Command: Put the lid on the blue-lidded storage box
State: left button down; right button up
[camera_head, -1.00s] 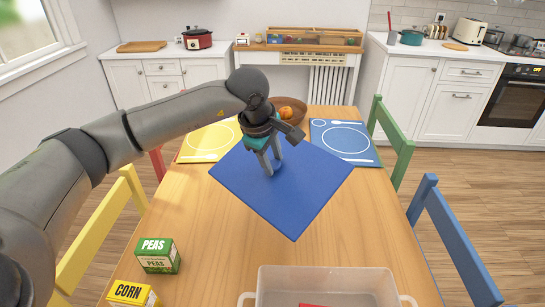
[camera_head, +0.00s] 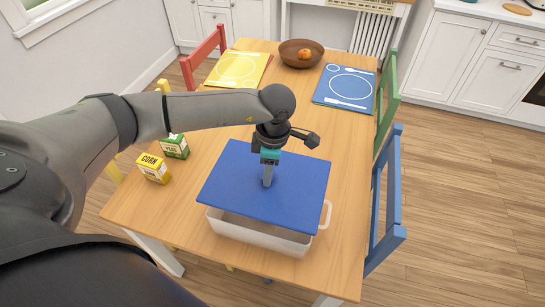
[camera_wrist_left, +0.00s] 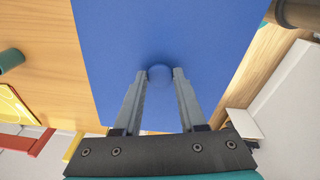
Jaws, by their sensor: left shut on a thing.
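The flat blue lid (camera_head: 232,182) hangs from my left gripper (camera_head: 267,184), whose fingers are shut on its round blue knob. In the left wrist view the fingers (camera_wrist_left: 160,76) stand on both sides of the knob, and the lid (camera_wrist_left: 125,35) spreads out beneath. The translucent storage box (camera_head: 258,235) stands on the table below the lid. Its front wall and right handle show; the lid hides most of its opening and contents. The lid looks slightly set back from the box's front rim. I cannot tell whether they touch. My right gripper is out of view.
The corn box (camera_head: 154,169) and peas box (camera_head: 175,147) stand to the left on the wooden table (camera_head: 160,215). A yellow placemat (camera_head: 238,69), a blue placemat (camera_head: 345,88) and a brown bowl (camera_head: 301,54) lie farther back. A blue chair (camera_head: 388,210) stands at the right edge.

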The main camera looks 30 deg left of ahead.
pick_arm(q)
jog(key=shift+a+f+b, duration=0.15)
jog(key=shift+f+b, duration=0.45)
jog(key=shift+f, duration=0.25)
jog(key=shift+f+b, duration=0.95)
jog(key=shift+f, duration=0.35)
jog(key=shift+f+b, duration=0.75)
jog(key=shift+f, duration=0.05)
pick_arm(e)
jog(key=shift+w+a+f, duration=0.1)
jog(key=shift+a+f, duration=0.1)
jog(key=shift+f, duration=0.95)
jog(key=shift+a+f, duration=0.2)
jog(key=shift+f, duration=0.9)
pick_arm(q)
jog(key=shift+f+b, duration=0.75)
jog(key=shift+b, duration=0.2)
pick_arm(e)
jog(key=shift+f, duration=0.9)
pick_arm(q)
grip_release()
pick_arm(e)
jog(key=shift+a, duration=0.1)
pick_arm(q)
jog(key=shift+r, duration=0.1)
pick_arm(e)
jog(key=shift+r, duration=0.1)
